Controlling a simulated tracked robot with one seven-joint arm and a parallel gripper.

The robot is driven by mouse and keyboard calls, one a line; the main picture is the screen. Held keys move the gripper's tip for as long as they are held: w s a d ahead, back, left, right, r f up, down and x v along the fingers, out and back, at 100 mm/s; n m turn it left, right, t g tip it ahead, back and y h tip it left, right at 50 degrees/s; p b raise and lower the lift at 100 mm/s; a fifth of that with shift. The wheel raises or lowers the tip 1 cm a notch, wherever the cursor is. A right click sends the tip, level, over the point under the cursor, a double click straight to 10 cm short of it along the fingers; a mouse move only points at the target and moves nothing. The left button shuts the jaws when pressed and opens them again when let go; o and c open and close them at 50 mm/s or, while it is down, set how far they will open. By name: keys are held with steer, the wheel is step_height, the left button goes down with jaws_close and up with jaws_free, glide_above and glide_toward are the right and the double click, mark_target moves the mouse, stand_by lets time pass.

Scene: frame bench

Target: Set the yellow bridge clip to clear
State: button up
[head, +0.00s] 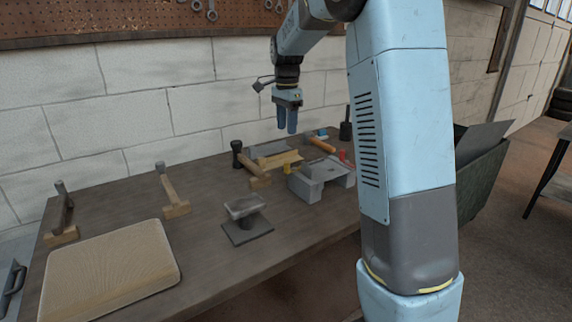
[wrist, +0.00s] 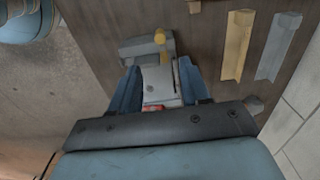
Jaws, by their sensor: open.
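The small yellow clip (head: 288,168) is at the left end of a grey bridge-like frame (head: 307,190) on the bench. In the wrist view the yellow clip (wrist: 160,37) shows at the far end of the frame (wrist: 135,50), with a second yellow part near it. A red piece (head: 343,156) is at the frame's other end; red (wrist: 152,107) also shows between my fingers in the wrist view. My gripper (head: 287,127) is open, pointing down above the bench, apart from the frame. In the wrist view its fingers (wrist: 160,92) appear either side of the light plate below. The clip's exact setting cannot be told.
A yellow angled bar (wrist: 235,45) and a grey one (wrist: 275,45) lie behind the frame. A brick wall (head: 130,95) is behind.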

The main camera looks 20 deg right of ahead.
mark_target(287, 162)
step_height(287, 162, down, 14)
steer(key=shift+r, duration=0.15)
stand_by(0.4)
jaws_close()
stand_by(0.4)
